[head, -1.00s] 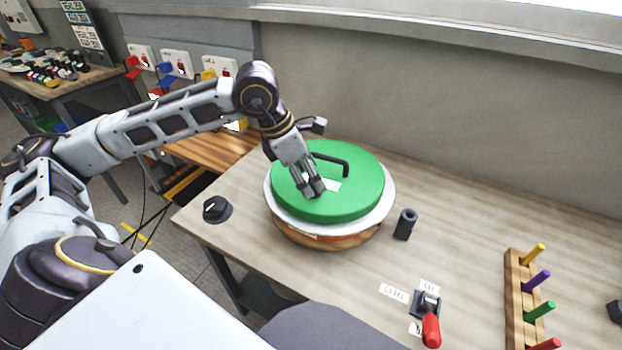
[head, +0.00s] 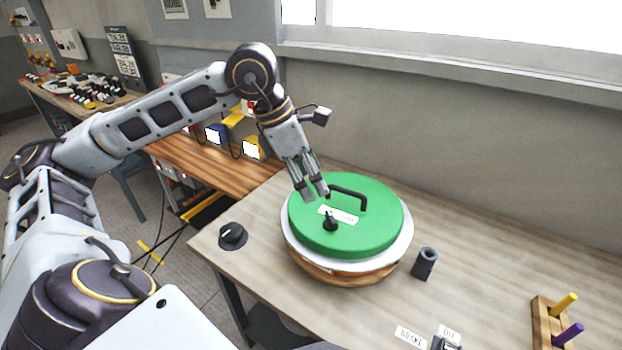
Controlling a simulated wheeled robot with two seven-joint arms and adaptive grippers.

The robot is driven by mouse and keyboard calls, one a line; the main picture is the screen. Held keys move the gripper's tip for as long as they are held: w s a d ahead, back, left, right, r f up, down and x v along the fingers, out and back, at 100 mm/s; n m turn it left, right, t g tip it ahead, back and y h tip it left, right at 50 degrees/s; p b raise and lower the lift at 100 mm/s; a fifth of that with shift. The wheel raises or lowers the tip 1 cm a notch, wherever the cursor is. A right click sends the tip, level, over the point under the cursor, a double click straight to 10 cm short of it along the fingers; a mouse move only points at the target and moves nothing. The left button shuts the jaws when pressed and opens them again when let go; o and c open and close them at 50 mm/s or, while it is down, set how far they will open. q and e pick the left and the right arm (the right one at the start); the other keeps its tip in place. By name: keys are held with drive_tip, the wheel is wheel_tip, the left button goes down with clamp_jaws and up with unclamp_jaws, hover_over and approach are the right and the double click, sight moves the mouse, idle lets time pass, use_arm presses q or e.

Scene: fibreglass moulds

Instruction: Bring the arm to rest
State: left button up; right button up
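My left gripper (head: 315,194) is above the left rim of a round green lid (head: 380,232), with its fingertips close to the lid's black handle. Its fingers are apart and nothing shows between them. The green lid has a black bar handle (head: 352,196), a small black knob (head: 330,222) and a white label. It lies on a white disc (head: 398,258) over a round wooden base (head: 345,278) on the table (head: 265,215). My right gripper does not show.
A black dial (head: 232,235) sits at the table's left edge. A dark hollow cylinder (head: 425,262) stands right of the lid. A wooden peg rack (head: 545,322) and a lever with labels (head: 410,335) are at the front right. A wooden bench (head: 195,165) is behind my arm.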

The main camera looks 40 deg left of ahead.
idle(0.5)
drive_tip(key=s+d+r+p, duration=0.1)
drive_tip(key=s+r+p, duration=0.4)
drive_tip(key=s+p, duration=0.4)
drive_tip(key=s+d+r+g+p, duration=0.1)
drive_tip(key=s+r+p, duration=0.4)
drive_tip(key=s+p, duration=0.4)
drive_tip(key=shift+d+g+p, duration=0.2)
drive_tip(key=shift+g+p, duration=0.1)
drive_tip(key=shift+p, duration=1.6)
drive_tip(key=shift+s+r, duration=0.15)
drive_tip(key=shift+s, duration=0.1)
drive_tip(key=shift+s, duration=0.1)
